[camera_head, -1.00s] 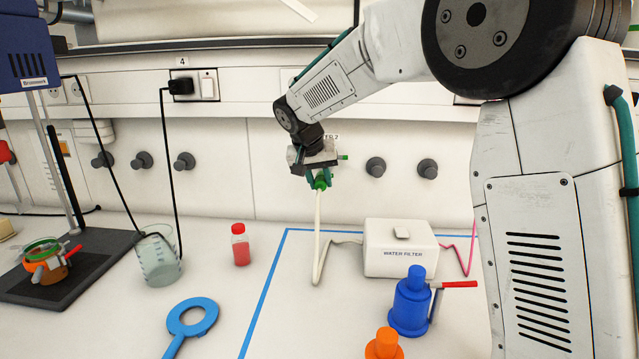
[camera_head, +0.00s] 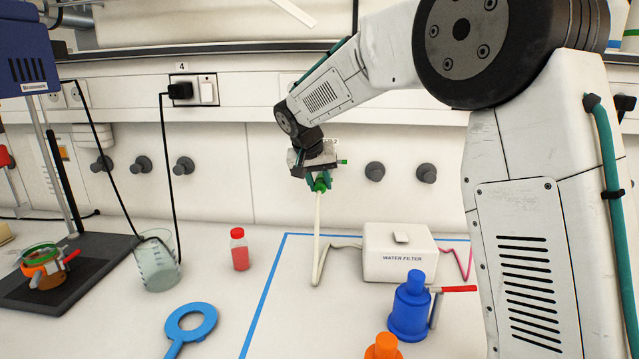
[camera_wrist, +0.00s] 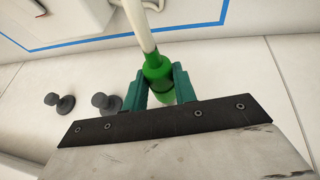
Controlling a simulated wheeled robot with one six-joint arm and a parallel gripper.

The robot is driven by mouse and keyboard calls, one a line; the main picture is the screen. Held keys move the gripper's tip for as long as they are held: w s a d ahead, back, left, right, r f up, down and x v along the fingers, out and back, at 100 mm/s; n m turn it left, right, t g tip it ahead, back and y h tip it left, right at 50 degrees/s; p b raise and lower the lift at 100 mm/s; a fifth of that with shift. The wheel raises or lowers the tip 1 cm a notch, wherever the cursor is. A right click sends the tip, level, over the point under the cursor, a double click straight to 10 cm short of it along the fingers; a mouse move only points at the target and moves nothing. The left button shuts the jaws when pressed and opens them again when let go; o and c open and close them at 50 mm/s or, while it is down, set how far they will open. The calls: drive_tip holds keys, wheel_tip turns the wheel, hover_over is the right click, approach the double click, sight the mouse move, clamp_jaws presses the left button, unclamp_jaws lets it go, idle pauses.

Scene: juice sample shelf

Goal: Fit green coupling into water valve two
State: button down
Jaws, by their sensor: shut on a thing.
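My gripper (camera_head: 320,180) is shut on the green coupling (camera_wrist: 158,72) at the end of a white hose. In the wrist view its teal fingers lie on both sides of the coupling. In the head view the coupling (camera_head: 321,185) is just below the gripper, close to the wall panel, with the hose (camera_head: 318,230) hanging down to the bench. A partly covered label ending in "2" shows behind the gripper. Water valve two itself is hidden there, so I cannot tell whether the coupling touches it. A small green piece sticks out right of the gripper.
Grey wall knobs (camera_head: 375,171) stand on both sides of the gripper. The water filter (camera_head: 400,255) sits on the bench below, right of the hose. A blue valve part (camera_head: 409,308), a red bottle (camera_head: 239,250) and a beaker (camera_head: 157,265) stand on the bench.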

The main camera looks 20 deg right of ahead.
drive_tip(key=shift+w+d, duration=0.25)
drive_tip(key=shift+w, duration=0.4)
drive_tip(key=shift+w+d, duration=0.25)
drive_tip(key=shift+w, duration=0.35)
idle(0.5)
drive_tip(key=c, duration=1)
unclamp_jaws()
drive_tip(key=shift+c, duration=0.2)
